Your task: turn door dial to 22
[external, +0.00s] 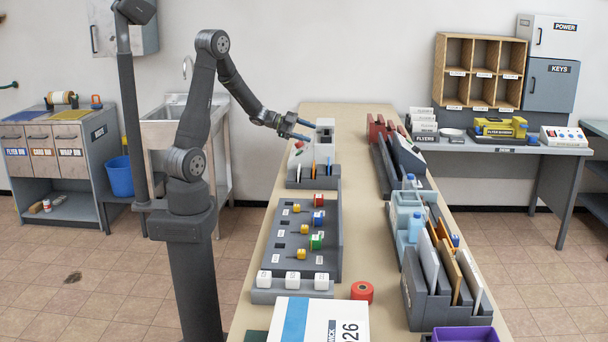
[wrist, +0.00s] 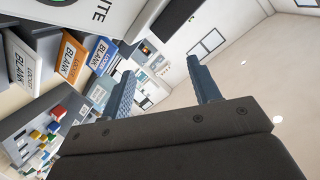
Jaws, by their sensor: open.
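No dial marked with numbers can be made out in either view. A white device (external: 325,128) stands at the far end of the long table, just beyond my gripper (external: 303,130). In the wrist view, a white panel (wrist: 108,14) at the top left ends in the letters "ITE" and has a partly cut-off round black and green part (wrist: 70,10). I cannot tell whether this round part is the door dial. My gripper also shows in the wrist view (wrist: 160,68), with its two blue fingers apart and nothing between them.
Below the gripper is a grey holder (external: 312,178) with upright cards. Nearer along the long table (external: 262,225) are a grey peg board (external: 292,250) with coloured cubes, a red roll (external: 362,291) and a file rack (external: 430,308).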

